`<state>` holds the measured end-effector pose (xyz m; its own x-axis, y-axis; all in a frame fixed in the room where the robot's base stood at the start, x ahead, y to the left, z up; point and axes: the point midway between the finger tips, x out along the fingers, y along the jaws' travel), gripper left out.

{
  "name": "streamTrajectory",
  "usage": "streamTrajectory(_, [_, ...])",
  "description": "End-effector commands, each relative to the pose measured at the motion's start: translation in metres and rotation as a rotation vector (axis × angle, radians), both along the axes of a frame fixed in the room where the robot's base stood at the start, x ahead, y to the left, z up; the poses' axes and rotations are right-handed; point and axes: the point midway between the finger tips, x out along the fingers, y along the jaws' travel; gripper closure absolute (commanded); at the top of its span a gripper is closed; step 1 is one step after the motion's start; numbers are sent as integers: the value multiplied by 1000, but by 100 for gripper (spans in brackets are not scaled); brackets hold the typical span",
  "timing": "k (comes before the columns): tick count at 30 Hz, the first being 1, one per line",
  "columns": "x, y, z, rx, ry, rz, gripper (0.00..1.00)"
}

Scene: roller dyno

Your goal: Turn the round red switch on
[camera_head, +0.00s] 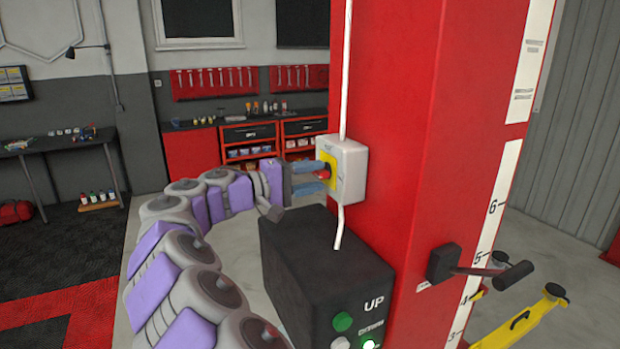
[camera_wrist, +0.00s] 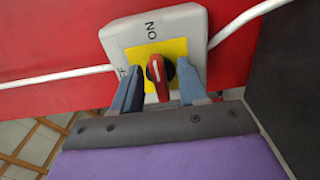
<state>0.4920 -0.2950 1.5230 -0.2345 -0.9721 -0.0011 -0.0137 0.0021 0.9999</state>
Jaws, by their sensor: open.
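The round red switch (camera_wrist: 157,69) sits on a yellow plate on a white box, with the lettering "ON" above it in the wrist view. In the head view the switch (camera_head: 324,174) is partly hidden by my gripper, and its white box (camera_head: 352,168) is fixed to the red post. My gripper (camera_wrist: 158,92) is open, with one blue-grey finger on each side of the red handle. In the head view my gripper (camera_head: 318,178) reaches the box from the left. I cannot tell whether the fingers touch the handle.
The red post (camera_head: 430,120) stands right behind the box. A black control box (camera_head: 320,270) with green buttons is below my gripper. A white cable (camera_head: 346,70) runs above and below the switch box. A black lever (camera_head: 480,268) juts out at the lower right.

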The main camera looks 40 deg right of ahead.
Motion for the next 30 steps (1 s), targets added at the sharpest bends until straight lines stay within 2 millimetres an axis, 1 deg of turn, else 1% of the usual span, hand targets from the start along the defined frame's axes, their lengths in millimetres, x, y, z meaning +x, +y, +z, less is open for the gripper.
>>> streamTrajectory(2, [1,4,0,0,0,2,57])
streamTrajectory(5, [5,15,1,-1,-1,6,57])
streamTrajectory(8, [9,32,1,-2,0,5,57])
streamTrajectory(15, [23,84,0,1,0,8,57])
streamTrajectory(21, [31,120,-1,0,0,5,57])
streamTrajectory(26, [36,144,-1,2,1,3,57])
streamTrajectory(30, [38,152,0,5,2,0,57])
